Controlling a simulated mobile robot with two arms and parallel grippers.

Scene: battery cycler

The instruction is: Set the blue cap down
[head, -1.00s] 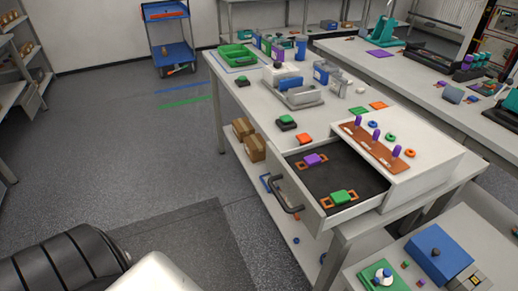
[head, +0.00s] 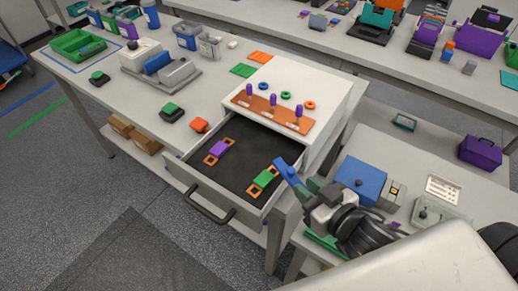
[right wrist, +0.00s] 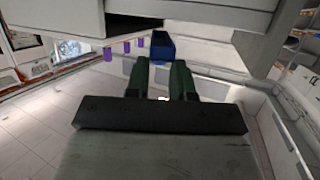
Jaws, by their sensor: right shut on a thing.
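My right gripper (head: 306,187) is shut on the blue cap (head: 285,168). In the right wrist view, the blue cap (right wrist: 162,45) sits at the tips of the green fingers (right wrist: 161,78). I cannot tell whether the cap touches anything else. My left gripper is not in view.
The drawer holds a purple part (head: 218,149) and a green part (head: 264,180), with bare dark floor between. A brown strip with purple pegs (head: 272,113) lies above it. A blue box (head: 361,180) stands on the right-hand table.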

